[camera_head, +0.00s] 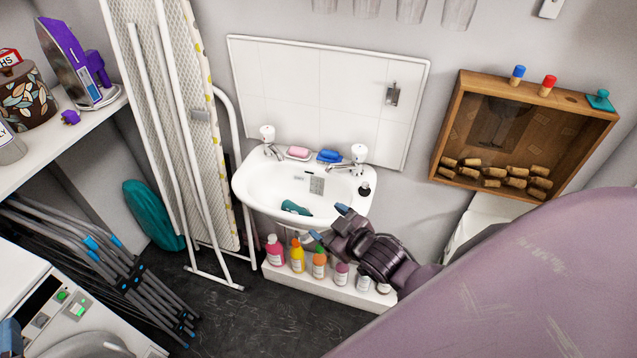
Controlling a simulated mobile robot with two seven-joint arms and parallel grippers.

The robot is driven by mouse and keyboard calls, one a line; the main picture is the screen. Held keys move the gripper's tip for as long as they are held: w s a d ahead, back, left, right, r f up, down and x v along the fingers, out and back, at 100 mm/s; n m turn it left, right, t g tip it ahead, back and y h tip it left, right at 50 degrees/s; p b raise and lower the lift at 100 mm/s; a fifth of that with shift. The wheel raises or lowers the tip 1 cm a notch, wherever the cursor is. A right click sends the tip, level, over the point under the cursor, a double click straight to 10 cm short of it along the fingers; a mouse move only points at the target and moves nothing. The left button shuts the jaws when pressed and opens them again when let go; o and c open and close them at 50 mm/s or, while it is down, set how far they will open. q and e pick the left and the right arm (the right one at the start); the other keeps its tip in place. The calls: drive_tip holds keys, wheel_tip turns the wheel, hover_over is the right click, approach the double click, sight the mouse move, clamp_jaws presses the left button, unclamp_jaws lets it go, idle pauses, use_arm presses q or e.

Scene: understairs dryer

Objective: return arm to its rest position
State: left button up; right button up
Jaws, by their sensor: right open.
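My right gripper (326,224) is at the front edge of the white sink (250,187), with its arm coming in from the right. Its two blue-tipped fingers are spread apart and nothing shows between them. A teal object (295,208) lies in the basin, just left of the fingers; I cannot tell exactly what it is.
Several coloured bottles (275,250) stand on a white ledge below the sink. A folded ironing board (180,120) leans on the left. A wooden cork box (530,130) hangs on the right wall. The shelf (60,140) holds a purple iron (75,60). The lower right is blocked from view.

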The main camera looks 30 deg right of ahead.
use_arm(q)
drive_tip(key=s+a+f+n+g, duration=0.1)
drive_tip(key=s+f+g, duration=0.2)
drive_tip(key=f, duration=1)
drive_tip(key=s+f+n+g+y, duration=0.1)
drive_tip(key=s+f+g, duration=0.3)
drive_tip(key=f, duration=0.9)
drive_tip(key=shift+s+a+f+n, duration=0.2)
drive_tip(key=shift+s+a+n, duration=0.2)
drive_tip(key=shift+s, duration=0.2)
use_arm(e)
drive_tip(key=s+f+m+g, duration=0.1)
drive_tip(key=s+f, duration=0.2)
drive_tip(key=s, duration=0.3)
drive_tip(key=s+f+m+g+h, duration=0.1)
drive_tip(key=s+f+m, duration=0.1)
drive_tip(key=s+f, duration=0.2)
drive_tip(key=shift+s+a+f+m+g, duration=0.3)
drive_tip(key=shift+s+a, duration=0.1)
drive_tip(key=shift+s, duration=0.55)
